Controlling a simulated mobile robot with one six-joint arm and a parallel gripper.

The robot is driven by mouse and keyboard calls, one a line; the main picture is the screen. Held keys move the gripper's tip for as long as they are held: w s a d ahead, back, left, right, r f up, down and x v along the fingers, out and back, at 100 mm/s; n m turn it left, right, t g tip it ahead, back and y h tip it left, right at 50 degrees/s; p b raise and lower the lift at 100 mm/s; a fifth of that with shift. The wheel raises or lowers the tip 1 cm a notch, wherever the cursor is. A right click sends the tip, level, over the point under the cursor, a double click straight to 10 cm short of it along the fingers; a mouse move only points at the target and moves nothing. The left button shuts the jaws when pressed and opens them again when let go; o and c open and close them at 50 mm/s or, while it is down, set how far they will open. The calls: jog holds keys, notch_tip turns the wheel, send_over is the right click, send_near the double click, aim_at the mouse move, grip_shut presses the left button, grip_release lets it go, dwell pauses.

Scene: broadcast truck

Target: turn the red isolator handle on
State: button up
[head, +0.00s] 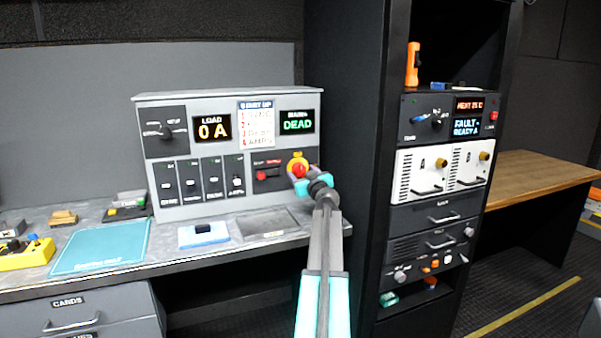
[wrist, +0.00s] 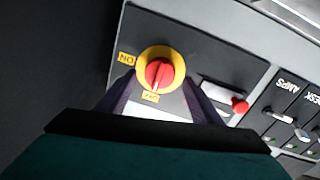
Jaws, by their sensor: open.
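The red isolator handle (head: 299,170) sits on a yellow disc on the right of the grey panel. In the wrist view the red handle (wrist: 159,73) is seen face on, its raised bar running roughly up and down the picture, one end towards the yellow label below the disc. Another yellow label (wrist: 126,58), reading ON, is at its left. My gripper (head: 308,182) is in front of the handle. In the wrist view my gripper (wrist: 159,88) is open, one dark finger on each side of the disc's lower half. I cannot tell whether the fingers touch the handle.
A red-knobbed lever (wrist: 240,105) sits beside the disc. The panel's MAINS display (head: 296,122) reads DEAD and the LOAD display (head: 212,128) reads 0 A. A dark rack (head: 365,150) stands close on the right.

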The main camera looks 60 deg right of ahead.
jog(key=shift+x, duration=1.05)
jog(key=c, duration=1.1)
jog(key=shift+a+f, duration=0.1)
jog(key=shift+a, duration=0.1)
jog(key=shift+d, duration=0.1)
